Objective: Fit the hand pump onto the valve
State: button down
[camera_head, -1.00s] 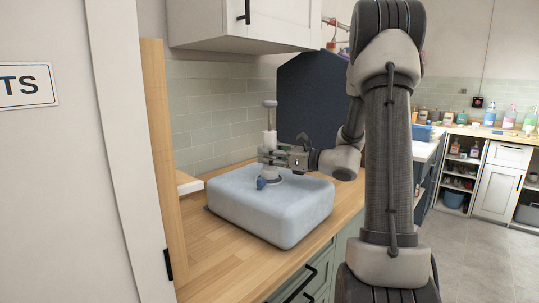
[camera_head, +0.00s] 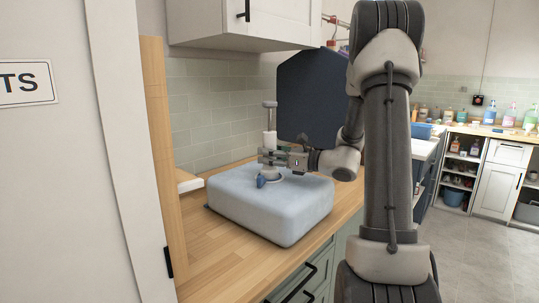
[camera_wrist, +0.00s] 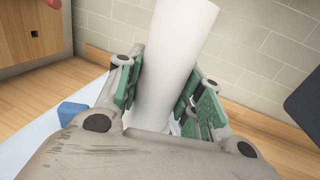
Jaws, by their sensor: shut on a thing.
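The hand pump (camera_head: 270,136) is a white upright cylinder with a grey handle on top. It stands over the pale blue block-shaped bag (camera_head: 240,207) on the counter. My gripper (camera_head: 268,157) is shut on the pump's body from the right. In the wrist view the white pump barrel (camera_wrist: 167,70) sits between the green-padded fingers (camera_wrist: 158,95). A grey round base (camera_head: 271,176) shows under the pump at the bag's top. The valve is hidden there, and I cannot tell whether the pump is seated on it. A small blue piece (camera_head: 261,181) lies beside the base; it also shows in the wrist view (camera_wrist: 72,113).
The wooden counter (camera_head: 200,253) is clear in front of the bag. A dark blue panel (camera_head: 308,95) stands behind on the right. A white wall cabinet (camera_head: 240,24) hangs above. A wooden side panel (camera_head: 157,130) bounds the counter at the left.

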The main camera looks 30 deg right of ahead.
aim_at(270, 132)
jog(key=shift+f, duration=0.1)
jog(key=shift+c, duration=2.2)
grip_release()
jog(key=shift+r, duration=3.55)
